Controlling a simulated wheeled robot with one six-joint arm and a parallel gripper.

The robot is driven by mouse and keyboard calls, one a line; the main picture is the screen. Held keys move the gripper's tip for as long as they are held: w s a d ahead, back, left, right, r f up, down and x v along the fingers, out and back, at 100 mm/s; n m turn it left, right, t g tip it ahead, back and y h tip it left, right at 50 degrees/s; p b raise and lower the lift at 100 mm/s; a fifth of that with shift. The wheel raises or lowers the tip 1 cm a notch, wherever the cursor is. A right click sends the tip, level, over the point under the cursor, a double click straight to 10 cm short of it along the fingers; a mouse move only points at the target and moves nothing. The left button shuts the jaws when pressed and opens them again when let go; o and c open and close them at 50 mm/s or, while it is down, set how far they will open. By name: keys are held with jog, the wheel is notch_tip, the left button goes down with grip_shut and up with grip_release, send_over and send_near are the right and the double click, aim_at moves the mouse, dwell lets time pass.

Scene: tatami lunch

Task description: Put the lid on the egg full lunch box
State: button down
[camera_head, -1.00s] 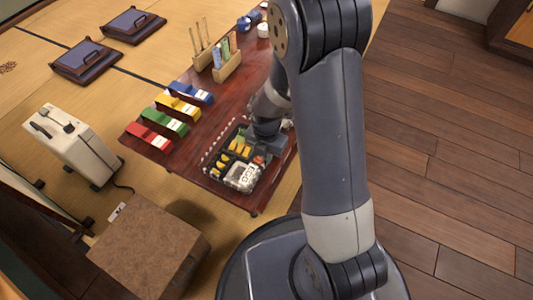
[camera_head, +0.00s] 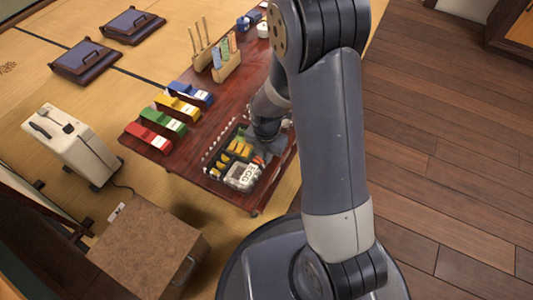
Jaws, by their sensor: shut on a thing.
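A black lunch box (camera_head: 212,169) lies at the near end of the low red-brown table, with yellow pieces (camera_head: 239,148) in its compartments. A pale label or plate with dark lettering that seems to read EGG (camera_head: 243,176) is at its near right part. My gripper (camera_head: 262,147) points down over the far right part of the box. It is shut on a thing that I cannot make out. My wrist and arm hide the fingertips and the right side of the box. I cannot identify a lid for certain.
Red (camera_head: 148,138), green (camera_head: 169,122), yellow (camera_head: 178,106) and blue (camera_head: 190,93) holders line the table's left side. Wooden stands with upright items (camera_head: 226,66) are behind them. A brown cabinet (camera_head: 150,247) and a white case (camera_head: 68,146) stand on the floor at left.

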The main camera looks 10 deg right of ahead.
jog(key=shift+f+b, duration=0.75)
jog(key=shift+f, duration=0.35)
dwell(1.3)
dwell(0.3)
jog(key=c, duration=0.9)
grip_release()
jog(key=shift+c, duration=0.2)
jog(key=shift+r, duration=0.1)
jog(key=shift+r+p, duration=3.35)
jog(key=shift+r, duration=0.6)
jog(key=shift+c, duration=0.5)
